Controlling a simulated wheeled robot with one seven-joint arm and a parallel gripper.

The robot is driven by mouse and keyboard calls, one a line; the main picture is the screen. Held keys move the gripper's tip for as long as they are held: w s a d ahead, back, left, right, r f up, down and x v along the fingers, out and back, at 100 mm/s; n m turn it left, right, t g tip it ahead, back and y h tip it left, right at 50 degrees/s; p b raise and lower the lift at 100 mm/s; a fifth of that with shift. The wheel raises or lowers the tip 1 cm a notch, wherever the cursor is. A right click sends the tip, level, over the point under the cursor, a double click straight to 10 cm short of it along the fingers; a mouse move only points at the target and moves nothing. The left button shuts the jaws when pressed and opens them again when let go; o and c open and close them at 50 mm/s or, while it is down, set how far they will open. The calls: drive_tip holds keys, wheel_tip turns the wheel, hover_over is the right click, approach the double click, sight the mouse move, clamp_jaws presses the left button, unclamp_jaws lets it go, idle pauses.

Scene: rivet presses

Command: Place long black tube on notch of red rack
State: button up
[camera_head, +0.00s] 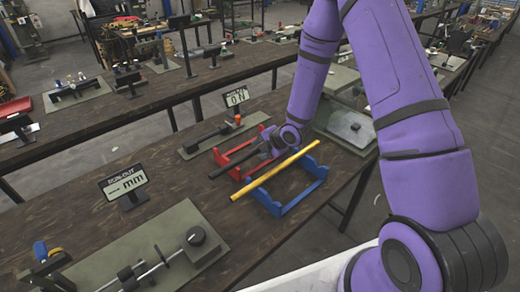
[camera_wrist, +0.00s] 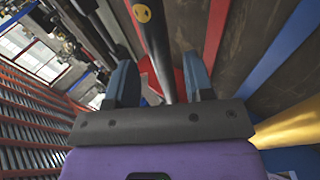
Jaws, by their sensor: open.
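The red rack (camera_head: 243,190) stands on the dark wooden table; parts of it also show in the wrist view (camera_wrist: 215,35). A long black tube (camera_wrist: 158,50) with a yellow mark near one end runs between my gripper's fingers in the wrist view. My gripper (camera_head: 268,149) is low over the red rack, and its two fingers stand open with gaps either side of the tube (camera_wrist: 159,66). The tube appears to lie at the rack, but the gripper and arm hide much of it in the head view. I cannot tell whether it sits in a notch.
A blue rack (camera_head: 311,168) with a yellow tube (camera_head: 270,176) across it stands close beside the red rack. A black sign (camera_head: 236,97) and a green-grey board (camera_head: 200,143) are behind. A grey plate device (camera_head: 352,127) is to the right.

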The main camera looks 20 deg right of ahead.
drive_tip(key=s+d+r+m+h, duration=0.2)
drive_tip(key=s+d+r+m, duration=0.15)
drive_tip(key=r, duration=0.55)
drive_tip(key=s+d+r+m+h, duration=0.25)
drive_tip(key=s+r+m, duration=0.2)
drive_tip(key=r, duration=0.55)
drive_tip(key=s+d+r+m+h, duration=0.25)
drive_tip(key=s+d+r, duration=0.2)
drive_tip(key=r, duration=0.45)
drive_tip(key=s+a+r+m, duration=0.1)
drive_tip(key=s+r+m, duration=0.3)
drive_tip(key=s, duration=0.3)
drive_tip(key=s+a+r+m+g+y, duration=0.1)
drive_tip(key=s+r+m, duration=0.3)
drive_tip(key=s, duration=0.3)
drive_tip(key=s+a+r+m+y, duration=0.1)
drive_tip(key=s+a+r+m, duration=0.1)
drive_tip(key=s, duration=0.6)
drive_tip(key=r+m, duration=0.1)
drive_tip(key=m, duration=0.1)
drive_tip(key=shift+r+m+g, duration=0.35)
drive_tip(key=shift+r+g, duration=0.05)
